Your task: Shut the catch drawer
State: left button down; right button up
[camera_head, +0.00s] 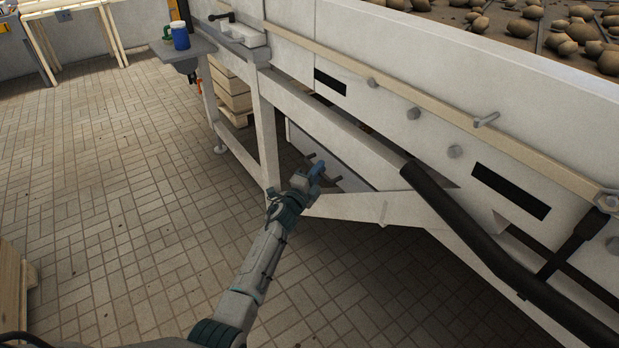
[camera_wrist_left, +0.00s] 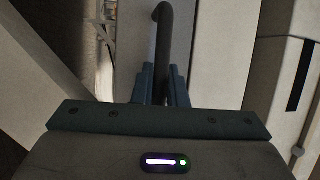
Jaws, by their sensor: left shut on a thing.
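The catch drawer (camera_head: 301,142) is a pale panel low under the long white machine, in the head view. Its dark bar handle (camera_head: 336,180) shows beside my left gripper (camera_head: 317,171). In the left wrist view the handle (camera_wrist_left: 163,40) is a dark bar with a bent end, and it runs between the two blue fingers of my left gripper (camera_wrist_left: 161,88). The gripper is shut on this handle. My arm and the machine frame hide part of the drawer, and how far it stands out is hard to tell. My right gripper is not in view.
The white machine (camera_head: 400,70) has a slanted brace and a thick black tube (camera_head: 455,215) to the right of the drawer. Stacked crates (camera_head: 232,92) and a shelf with a blue jar (camera_head: 180,36) stand beyond. The tiled floor (camera_head: 120,170) at left is clear.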

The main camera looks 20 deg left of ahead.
pick_arm(q)
jog(key=shift+r, duration=0.1)
jog(key=shift+w, duration=0.1)
jog(key=c, duration=1.5)
grip_release()
jog(key=shift+d, duration=0.15)
jog(key=shift+o, duration=0.2)
